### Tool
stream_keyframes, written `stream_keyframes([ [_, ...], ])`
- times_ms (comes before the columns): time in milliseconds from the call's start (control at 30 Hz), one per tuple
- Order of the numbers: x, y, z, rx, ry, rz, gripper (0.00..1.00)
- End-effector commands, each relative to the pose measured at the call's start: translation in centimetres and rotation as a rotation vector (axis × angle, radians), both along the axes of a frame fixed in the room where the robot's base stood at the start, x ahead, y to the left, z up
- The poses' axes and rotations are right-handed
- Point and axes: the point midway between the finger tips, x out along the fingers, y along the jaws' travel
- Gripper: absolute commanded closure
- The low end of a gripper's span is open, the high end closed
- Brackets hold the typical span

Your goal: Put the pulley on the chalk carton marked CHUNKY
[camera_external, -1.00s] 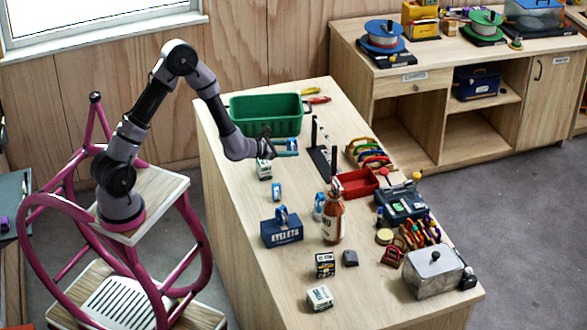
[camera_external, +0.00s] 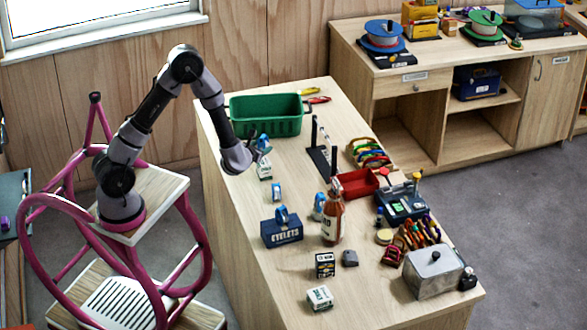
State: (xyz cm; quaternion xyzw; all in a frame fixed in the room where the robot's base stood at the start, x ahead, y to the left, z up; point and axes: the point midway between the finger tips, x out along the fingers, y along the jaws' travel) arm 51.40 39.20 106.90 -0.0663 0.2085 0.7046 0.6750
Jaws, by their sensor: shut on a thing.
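My gripper (camera_external: 257,150) is above the far left part of the bench, just past the wrist link. It is shut on a small blue thing (camera_external: 264,141), which looks like the pulley; its outline is partly hidden. A small white and green carton (camera_external: 265,171) stands just below the gripper. A dark carton with a pale label (camera_external: 325,264) and a white carton (camera_external: 319,298) stand at the near end of the bench. The lettering is too small to tell which carton reads CHUNKY. Other blue pulley-like things stand on the bench (camera_external: 276,192) and by the bottle (camera_external: 319,206).
A green bin (camera_external: 266,126) stands behind the gripper. A blue EYELETS box (camera_external: 282,234), a brown bottle (camera_external: 333,220), a black upright stand (camera_external: 318,158) and a red tray (camera_external: 356,184) stand on the bench (camera_external: 245,215). A metal box (camera_external: 433,273) is at the near right.

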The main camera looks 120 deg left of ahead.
Motion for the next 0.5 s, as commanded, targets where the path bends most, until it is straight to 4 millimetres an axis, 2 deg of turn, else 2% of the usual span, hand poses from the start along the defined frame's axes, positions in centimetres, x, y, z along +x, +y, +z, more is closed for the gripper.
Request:
stream_keyframes([
  [200, 0.0, 0.0, -3.1, -0.002, 0.002, 0.0, 1.0],
  [300, 0.0, 0.0, -4.1, -0.001, 0.0, 0.0, 1.0],
  [500, 0.0, 0.0, -4.2, 0.001, -0.001, -0.001, 1.0],
])
